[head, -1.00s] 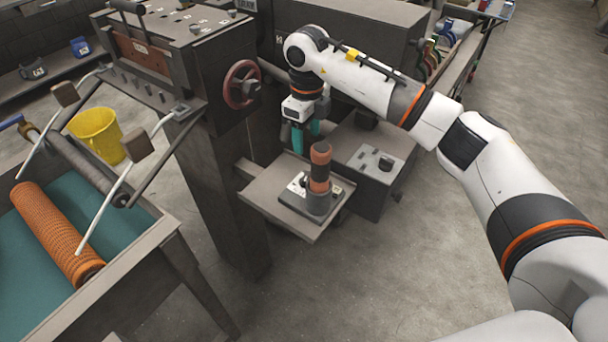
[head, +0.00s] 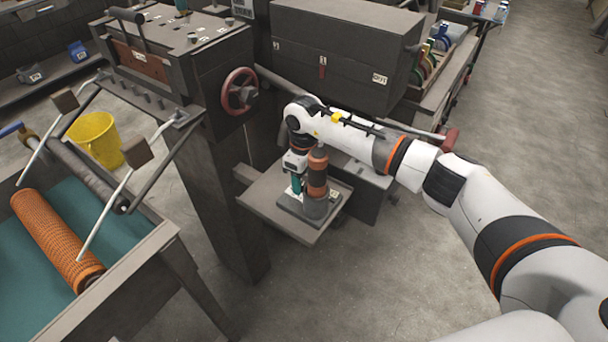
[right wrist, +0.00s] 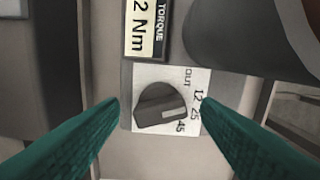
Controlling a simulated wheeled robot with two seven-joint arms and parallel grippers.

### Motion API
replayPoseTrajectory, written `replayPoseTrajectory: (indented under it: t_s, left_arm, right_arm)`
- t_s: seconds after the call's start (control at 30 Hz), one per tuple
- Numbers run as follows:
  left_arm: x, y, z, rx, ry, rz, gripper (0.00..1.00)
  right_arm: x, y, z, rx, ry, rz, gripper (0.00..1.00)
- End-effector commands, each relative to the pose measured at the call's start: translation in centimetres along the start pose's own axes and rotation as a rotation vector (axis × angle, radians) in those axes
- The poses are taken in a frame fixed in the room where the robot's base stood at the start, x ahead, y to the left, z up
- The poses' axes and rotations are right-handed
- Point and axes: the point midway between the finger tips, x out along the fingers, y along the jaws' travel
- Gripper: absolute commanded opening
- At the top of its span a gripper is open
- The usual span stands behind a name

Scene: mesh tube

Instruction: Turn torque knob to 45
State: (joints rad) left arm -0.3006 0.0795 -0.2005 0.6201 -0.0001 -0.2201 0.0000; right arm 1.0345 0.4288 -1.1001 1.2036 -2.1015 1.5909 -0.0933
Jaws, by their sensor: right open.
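The torque knob (right wrist: 160,108) is a dark round knob with a raised bar and a pale pointer mark. It sits on a white dial plate (right wrist: 152,78) marked OUT, 12, 25 and 45. Its pale mark points to the right, near 25 and 45. My right gripper (right wrist: 161,105) is open, its teal fingers on either side of the knob and apart from it. In the head view my right gripper (head: 296,184) is low at the small stand, behind the orange-and-grey upright tool (head: 317,175), which partly hides it. My left gripper is not in view.
A display labelled TORQUE (right wrist: 147,28) reads 2 Nm beside the dial. The stand's shelf (head: 265,208) carries the tool's base. A large machine with a red handwheel (head: 240,91) stands to the left. A roller table with an orange mesh tube (head: 57,240) is at far left.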

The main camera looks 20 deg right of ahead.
Motion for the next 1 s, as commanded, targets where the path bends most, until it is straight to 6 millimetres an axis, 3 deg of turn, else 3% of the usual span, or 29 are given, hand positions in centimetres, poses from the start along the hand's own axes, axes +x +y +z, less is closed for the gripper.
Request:
replayPoseTrajectory:
  t_s: [0.17, 0.43, 0.77, 1.0]
  left_arm:
    - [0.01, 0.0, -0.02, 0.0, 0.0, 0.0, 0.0]
    - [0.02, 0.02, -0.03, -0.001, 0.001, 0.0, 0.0]
    - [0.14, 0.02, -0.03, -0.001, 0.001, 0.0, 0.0]
    - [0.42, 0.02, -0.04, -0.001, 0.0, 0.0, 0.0]
  right_arm:
    - [0.01, -0.01, 0.0, 0.0, 0.0, 0.0, 0.58]
    - [-0.02, 0.0, 0.0, 0.0, 0.0, 0.0, 0.15]
    - [-0.04, 0.02, 0.0, 0.046, 0.0, 0.0, 0.14]
    - [0.0, 0.04, 0.03, 0.193, -0.001, 0.001, 0.14]
